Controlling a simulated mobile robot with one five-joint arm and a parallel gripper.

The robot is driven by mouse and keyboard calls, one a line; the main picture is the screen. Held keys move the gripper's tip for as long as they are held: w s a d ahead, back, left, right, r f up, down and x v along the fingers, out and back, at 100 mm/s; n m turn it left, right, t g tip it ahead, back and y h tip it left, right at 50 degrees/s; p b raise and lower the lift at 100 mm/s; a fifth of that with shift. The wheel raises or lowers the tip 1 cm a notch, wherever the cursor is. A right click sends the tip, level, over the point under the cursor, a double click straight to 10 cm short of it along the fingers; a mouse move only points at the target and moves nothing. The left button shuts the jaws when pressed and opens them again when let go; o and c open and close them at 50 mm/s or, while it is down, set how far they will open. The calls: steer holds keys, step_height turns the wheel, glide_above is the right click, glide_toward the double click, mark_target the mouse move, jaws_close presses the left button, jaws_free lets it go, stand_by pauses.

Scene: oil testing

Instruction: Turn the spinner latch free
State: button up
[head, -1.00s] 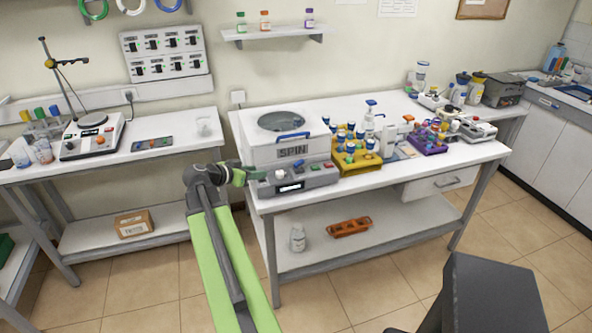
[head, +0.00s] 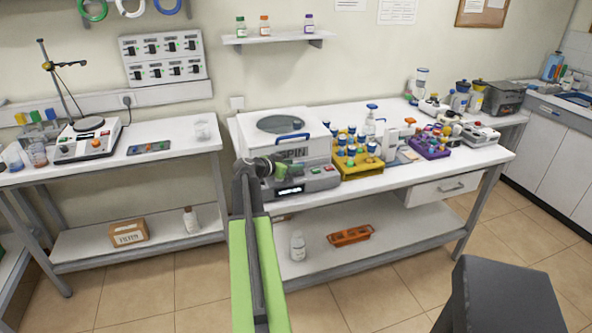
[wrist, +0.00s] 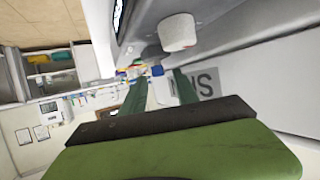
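The spinner (head: 245,134) is a white box marked "SPIN" with a round dark lid window and a blue handle (head: 292,136) on top. Its grey control base (head: 318,181) has a small display and coloured buttons. A white round knob (wrist: 178,32) stands out from a grey surface beyond the fingertips. I cannot tell whether it is the latch or whether anything touches the fingers.
A yellow rack (head: 357,171) of blue-capped bottles stands close to the spinner's right. A purple rack (head: 430,150) is farther right. A hot plate (head: 87,141) stands on the left bench. A dark grey block (head: 500,295) fills the lower right foreground.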

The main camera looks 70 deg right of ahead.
steer(key=shift+x, duration=1)
